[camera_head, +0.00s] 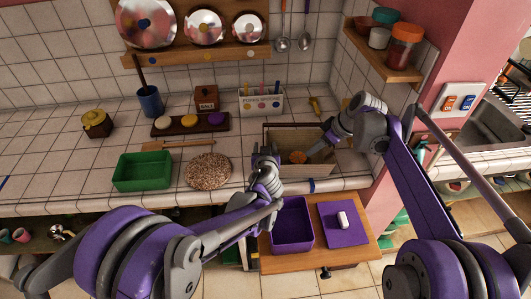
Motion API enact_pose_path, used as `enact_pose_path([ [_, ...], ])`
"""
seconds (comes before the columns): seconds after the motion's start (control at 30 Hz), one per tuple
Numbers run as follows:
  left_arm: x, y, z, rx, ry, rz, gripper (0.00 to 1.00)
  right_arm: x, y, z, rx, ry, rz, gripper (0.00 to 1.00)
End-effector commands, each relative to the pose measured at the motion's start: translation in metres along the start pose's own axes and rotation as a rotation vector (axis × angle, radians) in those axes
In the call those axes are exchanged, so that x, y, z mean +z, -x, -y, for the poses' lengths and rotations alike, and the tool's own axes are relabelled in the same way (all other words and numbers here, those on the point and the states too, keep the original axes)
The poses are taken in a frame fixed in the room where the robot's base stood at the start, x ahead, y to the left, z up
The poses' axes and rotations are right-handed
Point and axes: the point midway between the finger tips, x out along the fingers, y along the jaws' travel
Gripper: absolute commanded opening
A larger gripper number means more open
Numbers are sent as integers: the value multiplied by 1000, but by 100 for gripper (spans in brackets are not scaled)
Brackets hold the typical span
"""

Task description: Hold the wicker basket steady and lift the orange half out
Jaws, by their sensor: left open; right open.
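The wicker basket (292,138), a tan box with a dark rim, stands on the tiled counter towards its right end. The orange half (298,158) lies inside it, a small orange shape towards the basket's left side. My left gripper (265,151) is open at the basket's left wall; I cannot tell whether it touches the wall. My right gripper (316,153) is open and reaches down into the basket from the right, to the right of the orange half and apart from it. My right arm hides part of the basket's right side.
A speckled round mat (208,171) and a green bin (142,171) are left of the basket. A labelled white holder (261,103) stands behind. Below the counter edge, a wooden surface (283,264) bears a purple bin (292,247) and a purple mat (344,236) with a white block.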

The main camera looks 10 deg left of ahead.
Motion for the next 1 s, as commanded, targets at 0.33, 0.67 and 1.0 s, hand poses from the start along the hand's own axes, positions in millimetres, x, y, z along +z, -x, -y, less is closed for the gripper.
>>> enact_pose_path([
  [0.33,0,-12,0,1,0,0,56,0,0,0,0,0,0,50],
  [0.67,0,-11,0,0,0,0,15,0,0,0,0,0,0,50],
  [1.0,0,-11,0,0,0,0,0,0,0,0,0,0,0,50],
])
